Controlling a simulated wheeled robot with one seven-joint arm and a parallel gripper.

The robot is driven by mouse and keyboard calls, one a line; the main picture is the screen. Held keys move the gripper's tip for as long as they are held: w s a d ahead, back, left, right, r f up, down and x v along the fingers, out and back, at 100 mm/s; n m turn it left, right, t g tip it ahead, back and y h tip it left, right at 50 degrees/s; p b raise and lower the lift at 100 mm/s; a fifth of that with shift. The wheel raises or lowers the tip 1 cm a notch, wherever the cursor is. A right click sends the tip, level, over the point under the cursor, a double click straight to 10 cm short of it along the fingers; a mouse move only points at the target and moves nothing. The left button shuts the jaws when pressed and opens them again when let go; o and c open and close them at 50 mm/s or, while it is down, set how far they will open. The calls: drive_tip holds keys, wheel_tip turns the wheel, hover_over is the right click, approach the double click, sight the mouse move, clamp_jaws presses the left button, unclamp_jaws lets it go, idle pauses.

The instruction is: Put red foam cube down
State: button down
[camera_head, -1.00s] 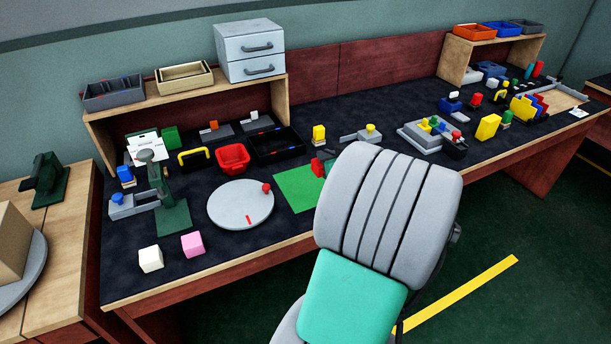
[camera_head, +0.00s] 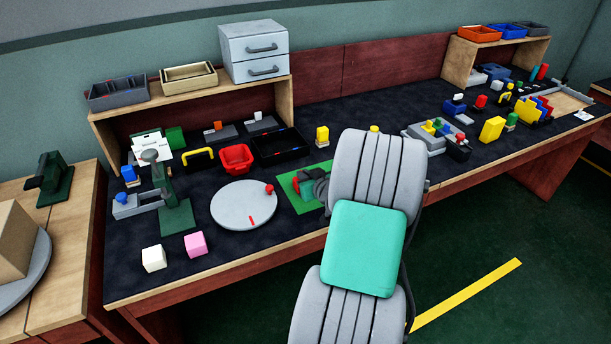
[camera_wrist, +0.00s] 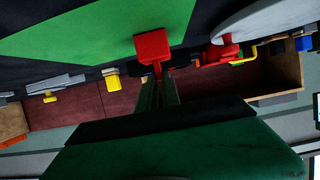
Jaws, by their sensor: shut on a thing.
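The red foam cube (camera_wrist: 152,46) is held at the tips of my gripper (camera_wrist: 157,70) in the wrist view. My gripper is shut on it. In the head view my gripper (camera_head: 306,184) is over the green mat (camera_head: 290,203), and only a little of the cube's red shows there. The green mat also shows in the wrist view (camera_wrist: 90,35), behind the cube. I cannot tell whether the cube touches the mat. My own arm hides the mat's right side in the head view.
A grey round turntable (camera_head: 240,212) with a red knob lies just left of the mat. A red bin (camera_head: 236,158) and a black tray (camera_head: 277,150) stand behind. A yellow block (camera_head: 322,135) stands behind the mat. White and pink cubes (camera_head: 195,244) sit at the front left.

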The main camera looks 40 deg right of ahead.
drive_tip(key=c, duration=1.6)
unclamp_jaws()
drive_tip(key=shift+o, duration=0.2)
drive_tip(key=shift+r, duration=0.1)
drive_tip(key=v, duration=1.2)
drive_tip(key=w+a+f+n+g+y, duration=0.1)
drive_tip(key=a, duration=0.5)
drive_tip(key=w+a+f+n+g+y, duration=0.1)
drive_tip(key=a+g+y, duration=0.1)
drive_tip(key=a, duration=0.4)
drive_tip(key=w+a+f+n+g+y, duration=0.1)
drive_tip(key=a+g+y, duration=0.1)
drive_tip(key=a, duration=0.5)
drive_tip(key=shift+w+f+n, duration=0.1)
drive_tip(key=shift+f+n, duration=0.1)
drive_tip(key=shift+n, duration=0.1)
drive_tip(key=s+a+r+g+h, duration=0.1)
drive_tip(key=s+a+g, duration=0.5)
drive_tip(key=s+a, duration=0.5)
drive_tip(key=shift+s+a+r, duration=0.4)
drive_tip(key=shift+a, duration=0.55)
